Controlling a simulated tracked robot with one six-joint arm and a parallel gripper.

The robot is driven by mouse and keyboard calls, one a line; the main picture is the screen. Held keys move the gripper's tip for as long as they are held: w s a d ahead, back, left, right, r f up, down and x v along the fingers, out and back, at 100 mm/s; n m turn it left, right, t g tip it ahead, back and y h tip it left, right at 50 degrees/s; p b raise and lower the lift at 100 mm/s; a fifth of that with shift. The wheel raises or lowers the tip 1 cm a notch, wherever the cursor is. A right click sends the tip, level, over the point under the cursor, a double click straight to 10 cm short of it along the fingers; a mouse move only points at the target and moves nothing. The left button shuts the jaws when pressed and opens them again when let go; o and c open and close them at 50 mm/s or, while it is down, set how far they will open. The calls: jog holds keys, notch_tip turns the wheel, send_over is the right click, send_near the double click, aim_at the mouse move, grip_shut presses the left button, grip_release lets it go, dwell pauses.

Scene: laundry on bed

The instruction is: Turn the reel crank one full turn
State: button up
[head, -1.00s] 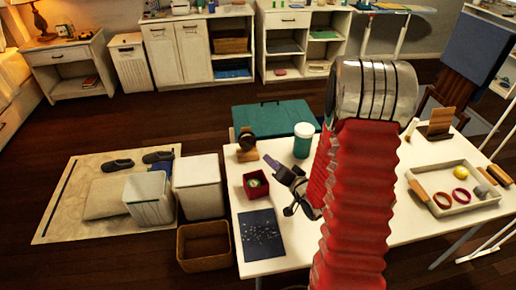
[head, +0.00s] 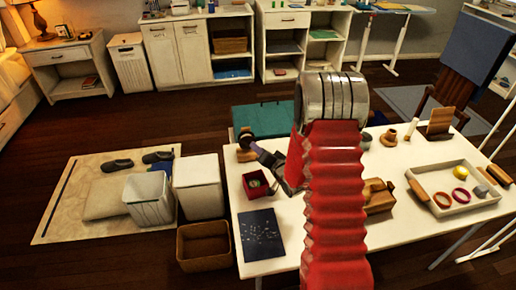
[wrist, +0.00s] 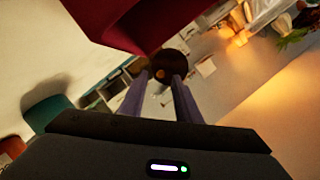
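The reel (head: 246,139) looks like a small dark round piece on a wooden block (head: 245,156) at the back left corner of the white table. Its crank is too small to make out in the head view. My gripper (head: 254,147) is at the reel's right side, its purple-grey fingers pointing at it. In the wrist view my gripper (wrist: 161,76) has its two fingers apart, with a gap between them. A dark brown round piece (wrist: 170,62), likely part of the reel, shows at the fingertips. Contact cannot be told.
A red box (head: 256,184) and a dark blue speckled sheet (head: 260,236) lie in front of the reel. A wooden object (head: 379,199) and a tray (head: 462,207) with rings are to the right. My red arm hides the table's middle. A teal chest (head: 262,119) stands behind.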

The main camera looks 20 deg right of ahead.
aim_at(247, 142)
jog(key=shift+x, duration=1.2)
jog(key=shift+c, duration=0.2)
grip_shut()
jog(key=shift+d, duration=0.35)
jog(key=shift+a, duration=0.25)
